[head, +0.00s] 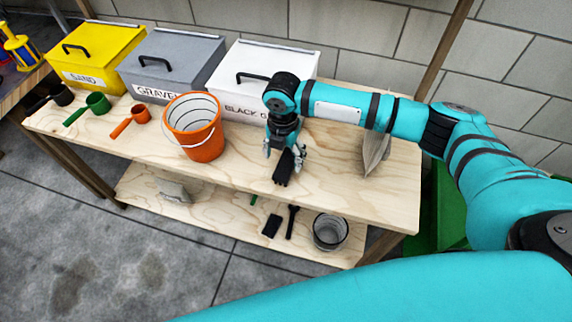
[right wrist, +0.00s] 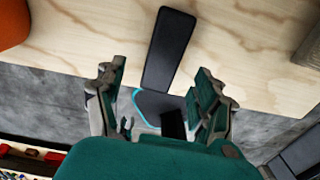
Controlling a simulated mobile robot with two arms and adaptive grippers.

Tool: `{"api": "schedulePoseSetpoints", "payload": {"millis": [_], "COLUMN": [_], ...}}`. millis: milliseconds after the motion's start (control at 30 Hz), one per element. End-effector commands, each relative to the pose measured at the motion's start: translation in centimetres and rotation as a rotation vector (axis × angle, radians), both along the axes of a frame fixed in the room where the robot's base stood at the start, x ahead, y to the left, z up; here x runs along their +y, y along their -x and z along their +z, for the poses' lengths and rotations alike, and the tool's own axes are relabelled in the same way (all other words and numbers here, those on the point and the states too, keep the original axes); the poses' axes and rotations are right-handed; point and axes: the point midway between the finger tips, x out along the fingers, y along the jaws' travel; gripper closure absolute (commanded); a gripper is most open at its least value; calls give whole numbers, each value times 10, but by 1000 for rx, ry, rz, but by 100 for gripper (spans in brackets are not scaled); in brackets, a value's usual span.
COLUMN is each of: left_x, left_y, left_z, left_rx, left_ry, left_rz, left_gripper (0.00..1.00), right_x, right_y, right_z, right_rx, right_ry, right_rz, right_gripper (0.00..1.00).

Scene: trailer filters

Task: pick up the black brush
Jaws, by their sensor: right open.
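The black brush (head: 283,170) lies on the upper wooden tabletop, in front of the white box, with its bristle end toward the front edge. My right gripper (head: 284,153) is over it, pointing down, with fingers apart on either side. In the right wrist view the brush (right wrist: 168,50) shows as a long dark bar, beyond the open fingers of my right gripper (right wrist: 160,98). Nothing is between the fingertips that I can see held. Whether the fingers touch the brush cannot be told. My left gripper is not in view.
An orange bucket (head: 194,128) stands left of the gripper; a grey pointed object (head: 375,150) is to the right. Yellow, grey and white (head: 262,78) boxes line the back. Scoops (head: 131,121) lie at left. The lower shelf holds dark tools (head: 271,226) and a clear bucket (head: 330,232).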

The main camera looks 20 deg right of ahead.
Motion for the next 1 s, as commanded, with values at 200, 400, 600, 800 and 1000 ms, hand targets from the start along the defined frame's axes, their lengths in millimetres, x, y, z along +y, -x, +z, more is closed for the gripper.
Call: {"api": "schedulePoseSetpoints", "payload": {"millis": [200, 400, 600, 800, 1000], "left_x": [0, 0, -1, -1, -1], "left_y": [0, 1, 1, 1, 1], "left_z": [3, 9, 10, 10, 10], "left_rx": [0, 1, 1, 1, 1], "left_ry": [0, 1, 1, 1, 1], "left_rz": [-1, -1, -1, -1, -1], "left_gripper": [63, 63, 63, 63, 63], "right_x": [-1, -3, -3, -3, -3], "right_y": [1, 2, 2, 2, 2], "right_z": [-14, -45, -59, -59, -59], "right_rx": [1, 1, -1, -1, -1], "right_ry": [2, 2, 1, 1, 1], "right_rz": [-2, -1, -1, -1, -1], "right_gripper": [30, 30, 30, 31, 57]}}
